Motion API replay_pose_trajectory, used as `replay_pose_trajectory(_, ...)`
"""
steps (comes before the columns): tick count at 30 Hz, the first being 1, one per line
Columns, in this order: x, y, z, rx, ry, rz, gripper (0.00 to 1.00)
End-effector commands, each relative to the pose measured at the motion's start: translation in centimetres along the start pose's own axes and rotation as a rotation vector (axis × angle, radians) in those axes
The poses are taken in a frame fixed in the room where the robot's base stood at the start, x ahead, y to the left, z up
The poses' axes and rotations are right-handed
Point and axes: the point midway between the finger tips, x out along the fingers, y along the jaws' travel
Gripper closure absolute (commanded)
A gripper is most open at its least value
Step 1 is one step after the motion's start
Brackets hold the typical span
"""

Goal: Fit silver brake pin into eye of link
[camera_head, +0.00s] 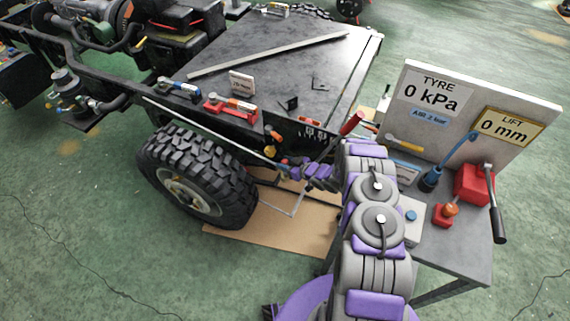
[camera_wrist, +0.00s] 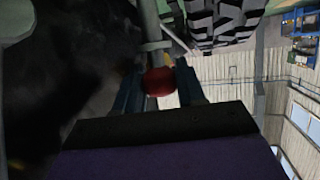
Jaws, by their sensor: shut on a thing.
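My gripper (camera_wrist: 160,88) is shut on a dark red, rounded piece (camera_wrist: 160,81) between its two blue fingers. Whether this is the end of the silver brake pin I cannot tell. A grey metal rod (camera_wrist: 150,25) with a short crosspiece (camera_wrist: 155,46) stands just beyond the red piece; the link's eye is not clear there. In the head view my gripper (camera_head: 283,170) is beside the right of the wheel, under the chassis edge, and what it holds is hidden. A long, thin light rod (camera_head: 205,129) runs over the wheel towards it.
The knobbly tyre (camera_head: 195,165) is close to the left of my gripper. The black chassis deck (camera_head: 290,70) carries a red tool (camera_head: 230,108) and small parts. A red-handled lever (camera_head: 350,124) rises beside my arm. A tool bench (camera_head: 455,245) stands right.

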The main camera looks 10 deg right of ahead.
Motion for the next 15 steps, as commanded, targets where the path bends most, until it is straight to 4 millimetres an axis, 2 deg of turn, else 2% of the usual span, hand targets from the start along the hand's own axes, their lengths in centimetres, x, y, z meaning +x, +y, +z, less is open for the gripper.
replay_pose_trajectory(15, 0.14, -0.02, 0.41, 0.0, 0.0, -0.001, 0.95)
